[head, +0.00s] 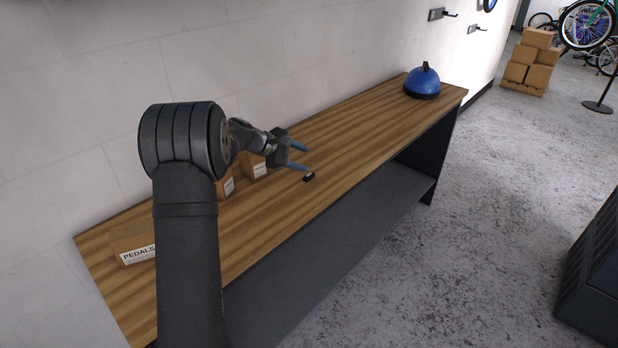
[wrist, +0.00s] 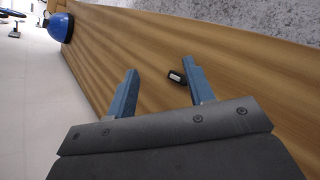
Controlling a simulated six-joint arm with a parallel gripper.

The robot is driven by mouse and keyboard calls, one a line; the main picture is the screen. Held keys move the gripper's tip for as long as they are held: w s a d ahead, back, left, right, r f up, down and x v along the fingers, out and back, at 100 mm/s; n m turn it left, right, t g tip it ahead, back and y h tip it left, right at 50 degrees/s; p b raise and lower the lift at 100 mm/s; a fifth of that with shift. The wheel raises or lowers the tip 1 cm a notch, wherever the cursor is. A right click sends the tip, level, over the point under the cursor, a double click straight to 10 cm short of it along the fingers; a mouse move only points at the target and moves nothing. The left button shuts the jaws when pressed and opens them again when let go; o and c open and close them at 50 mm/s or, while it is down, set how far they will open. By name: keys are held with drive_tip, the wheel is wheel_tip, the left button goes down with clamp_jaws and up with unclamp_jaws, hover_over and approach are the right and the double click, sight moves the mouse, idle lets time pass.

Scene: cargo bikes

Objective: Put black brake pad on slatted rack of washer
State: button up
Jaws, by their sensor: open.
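The black brake pad (head: 309,176) lies on the wooden bench top, close to its front edge. It is a small dark block with a pale patch in the wrist view (wrist: 176,78). My gripper (head: 305,158) is open and empty above the bench, with its blue fingers apart. In the wrist view the fingers (wrist: 160,78) point toward the bench, and the pad shows between them, nearer the right finger. I cannot tell the exact height of the fingers above it. No slatted rack is clearly visible; a blue dome-shaped object (head: 422,82) with a black base stands at the bench's far end.
The wooden bench (head: 345,125) runs along the white wall. Cardboard boxes (head: 260,170) stand behind my gripper, and a box labelled PEDALS (head: 137,256) is at the near left. A dark unit (head: 593,270) stands on the floor at right. The bench's middle toward the dome is clear.

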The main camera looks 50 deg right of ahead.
sight(306, 176)
drive_tip(key=shift+w+f+n+h, duration=0.45)
drive_tip(key=shift+f+n, duration=0.45)
drive_tip(key=shift+n, duration=0.6)
drive_tip(key=shift+w+f+n+h, duration=0.4)
drive_tip(key=shift+f+n, duration=0.55)
drive_tip(key=shift+n, duration=0.55)
drive_tip(key=shift+w+f+n+h, duration=0.45)
drive_tip(key=shift+f+n, duration=0.45)
drive_tip(key=shift+n, duration=0.6)
wheel_tip(306, 176, down, 3)
drive_tip(key=shift+s+r, duration=0.1)
drive_tip(key=shift+r, duration=0.1)
drive_tip(key=x, duration=0.2)
drive_tip(key=shift+s+d+f, duration=0.1)
drive_tip(key=shift+d+f, duration=0.15)
drive_tip(key=shift+d, duration=0.25)
clamp_jaws()
